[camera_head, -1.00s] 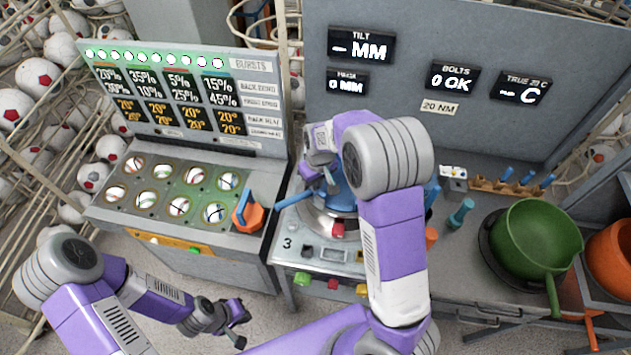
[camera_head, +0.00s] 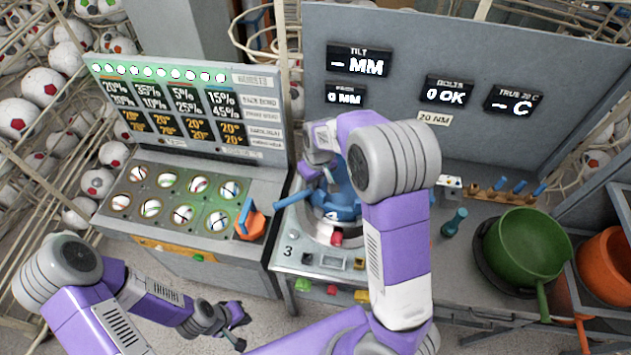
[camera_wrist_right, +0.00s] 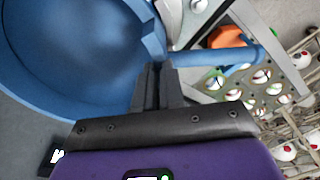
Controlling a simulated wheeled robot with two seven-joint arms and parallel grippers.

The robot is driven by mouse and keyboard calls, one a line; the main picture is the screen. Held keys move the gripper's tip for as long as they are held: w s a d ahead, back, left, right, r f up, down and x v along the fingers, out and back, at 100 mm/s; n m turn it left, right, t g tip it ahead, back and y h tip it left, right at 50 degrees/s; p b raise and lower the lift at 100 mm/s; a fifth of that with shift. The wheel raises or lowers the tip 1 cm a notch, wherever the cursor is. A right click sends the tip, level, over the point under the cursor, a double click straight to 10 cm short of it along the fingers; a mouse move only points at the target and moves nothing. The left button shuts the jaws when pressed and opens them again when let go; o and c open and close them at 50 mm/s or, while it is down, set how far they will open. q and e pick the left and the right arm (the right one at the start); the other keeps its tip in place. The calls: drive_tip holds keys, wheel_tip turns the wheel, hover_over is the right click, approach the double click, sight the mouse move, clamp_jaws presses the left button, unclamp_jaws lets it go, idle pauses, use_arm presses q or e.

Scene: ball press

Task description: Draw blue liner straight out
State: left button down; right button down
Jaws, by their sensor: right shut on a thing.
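The blue liner (camera_head: 345,190) is at the press station in the head view, partly hidden by my right arm. It has a bar handle (camera_head: 291,200) sticking out to the left. In the right wrist view it shows as a wide, smooth blue bowl (camera_wrist_right: 65,45). My right gripper (camera_wrist_right: 160,75) is shut on the liner's rim, near the root of the bar handle (camera_wrist_right: 222,56). A pale metal ring (camera_head: 322,232) shows around the liner's base; I cannot tell how far the liner stands out of it. My left gripper (camera_head: 238,328) is open and empty, low in front of the left cabinet.
A panel with several ball pockets (camera_head: 165,195) and an orange-and-blue tool (camera_head: 250,220) lie to the left. A green pan (camera_head: 525,245) and an orange pot (camera_head: 605,265) stand right. A grey display wall (camera_head: 480,50) rises behind.

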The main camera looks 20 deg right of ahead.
drive_tip(key=shift+r+p, duration=0.65)
drive_tip(key=shift+r, duration=3.5)
drive_tip(key=shift+f, duration=0.1)
